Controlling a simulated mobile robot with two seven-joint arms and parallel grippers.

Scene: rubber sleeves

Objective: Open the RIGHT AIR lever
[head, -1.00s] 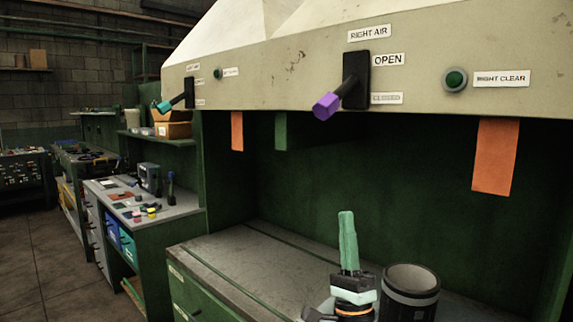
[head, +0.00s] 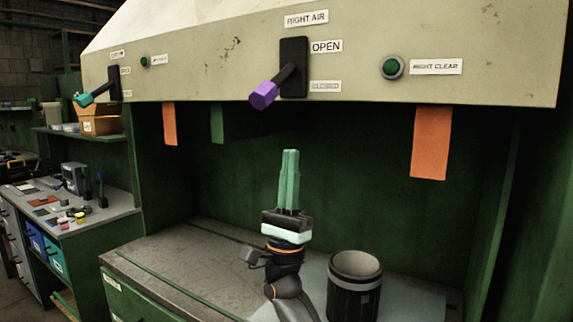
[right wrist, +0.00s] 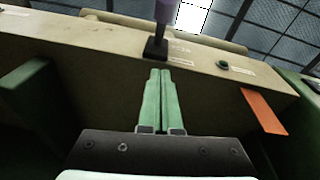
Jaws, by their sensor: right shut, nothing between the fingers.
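The RIGHT AIR lever (head: 264,95) has a purple hexagonal knob on a black arm. It comes out of a black slot plate (head: 294,68) on the beige hood front and slants down to the left, its knob near the height of the CLOSED label (head: 325,87). The OPEN label (head: 327,47) is higher up. My right gripper (head: 290,153) points up with its green fingers together and empty, below the hood edge and apart from the lever. In the right wrist view the purple knob (right wrist: 165,12) shows beyond the fingertips (right wrist: 160,73). My left gripper is not in view.
A second lever with a teal knob (head: 84,99) is at the left. A green RIGHT CLEAR button (head: 391,67) is right of the lever. Orange strips (head: 431,143) hang under the hood. A dark bin (head: 355,285) stands on the bench beside my right arm.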

